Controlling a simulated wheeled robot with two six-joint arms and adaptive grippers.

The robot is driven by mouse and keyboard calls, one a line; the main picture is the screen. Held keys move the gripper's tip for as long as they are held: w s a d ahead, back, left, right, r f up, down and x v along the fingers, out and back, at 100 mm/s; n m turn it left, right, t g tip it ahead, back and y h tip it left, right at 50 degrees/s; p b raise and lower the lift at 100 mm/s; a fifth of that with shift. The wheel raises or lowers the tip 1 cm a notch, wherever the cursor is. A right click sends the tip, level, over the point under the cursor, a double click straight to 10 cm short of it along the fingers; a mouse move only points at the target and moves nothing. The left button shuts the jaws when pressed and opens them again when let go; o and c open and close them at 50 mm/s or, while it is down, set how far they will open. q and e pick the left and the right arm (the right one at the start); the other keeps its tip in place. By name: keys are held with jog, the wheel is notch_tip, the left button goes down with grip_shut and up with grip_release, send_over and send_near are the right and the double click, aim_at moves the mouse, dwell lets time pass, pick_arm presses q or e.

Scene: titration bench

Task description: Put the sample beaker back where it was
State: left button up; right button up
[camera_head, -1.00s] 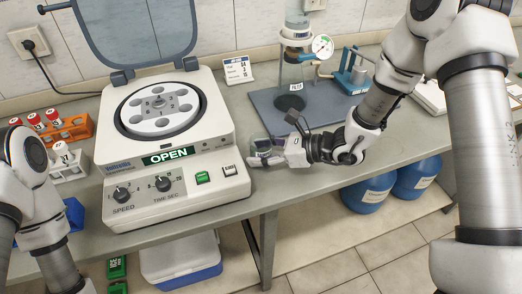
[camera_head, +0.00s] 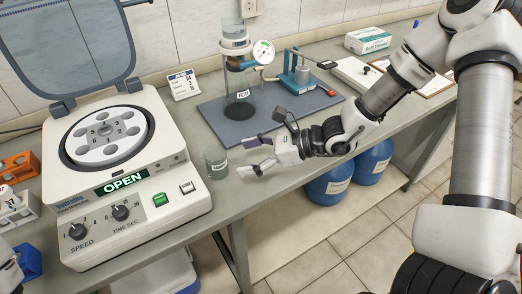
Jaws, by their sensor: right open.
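The sample beaker (camera_head: 217,165), a small glass vessel with greenish-grey contents and a label, stands upright on the grey bench just right of the centrifuge. My right gripper (camera_head: 246,156) is open and empty to the right of the beaker. Its two fingers point left toward the beaker, with a gap between fingertips and glass. Of my left arm, only a part shows at the lower left edge; its gripper is out of view.
The centrifuge (camera_head: 127,228) stands at left with its lid up and its display reading OPEN. Behind the beaker is a dark mat (camera_head: 212,115) with a glass column (camera_head: 238,83) and gauge (camera_head: 263,53). A small card (camera_head: 184,84) stands nearby. The bench's front edge is close.

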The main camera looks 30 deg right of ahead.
jog(key=v, duration=0.1)
jog(key=p+v, duration=0.1)
jog(key=shift+s+d+r, duration=0.15)
jog(key=shift+d+r, duration=0.1)
jog(key=shift+r, duration=0.1)
jog(key=shift+s+d, duration=0.35)
jog(key=shift+d, duration=0.1)
